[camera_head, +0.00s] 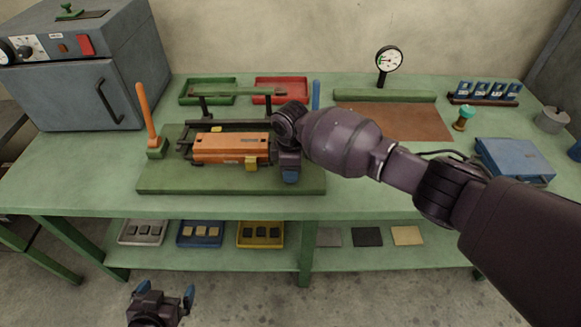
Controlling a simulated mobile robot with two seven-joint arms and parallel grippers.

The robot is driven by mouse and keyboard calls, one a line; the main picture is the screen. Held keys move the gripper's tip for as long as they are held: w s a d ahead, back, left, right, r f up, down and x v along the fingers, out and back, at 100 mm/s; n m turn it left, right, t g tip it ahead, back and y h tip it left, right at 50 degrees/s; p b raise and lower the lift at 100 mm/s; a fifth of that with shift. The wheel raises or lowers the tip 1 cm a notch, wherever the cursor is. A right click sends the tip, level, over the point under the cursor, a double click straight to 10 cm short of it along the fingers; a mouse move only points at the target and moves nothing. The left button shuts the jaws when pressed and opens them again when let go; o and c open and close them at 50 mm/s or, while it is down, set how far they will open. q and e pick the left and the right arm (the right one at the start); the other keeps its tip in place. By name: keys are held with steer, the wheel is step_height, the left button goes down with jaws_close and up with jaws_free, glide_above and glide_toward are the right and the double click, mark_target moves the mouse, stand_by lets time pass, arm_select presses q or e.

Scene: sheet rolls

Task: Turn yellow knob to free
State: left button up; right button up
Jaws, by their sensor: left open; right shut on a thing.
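The sheet-roll machine (228,149) has an orange body and dark rollers and stands on a green base plate (170,186). A yellow block (252,164) sits at the front right of the orange body, and a smaller yellow piece (216,129) shows behind it. I cannot tell whether either is the yellow knob. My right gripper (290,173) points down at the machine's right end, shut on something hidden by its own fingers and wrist. My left gripper (162,293) is open and empty, low in front of the bench.
An orange lever (147,112) stands left of the machine, a blue one (316,95) behind my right wrist. Green (207,101) and red (281,82) trays lie behind. A dial gauge (389,59) and blue case (514,161) are right. The bench's front left is clear.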

arm_select(q)
steer(key=shift+w, duration=0.15)
stand_by(0.3)
arm_select(e)
steer(key=o, duration=0.9)
arm_select(q)
steer(key=shift+w+r, duration=0.1)
steer(key=shift+w, duration=0.05)
arm_select(e)
steer(key=shift+o, duration=0.2)
arm_select(q)
steer(key=shift+r+p, duration=0.6)
steer(key=shift+r, duration=0.1)
arm_select(e)
step_height(320, 180, up, 11)
arm_select(q)
steer(key=shift+w+r, duration=0.1)
arm_select(e)
steer(key=shift+f, duration=0.1)
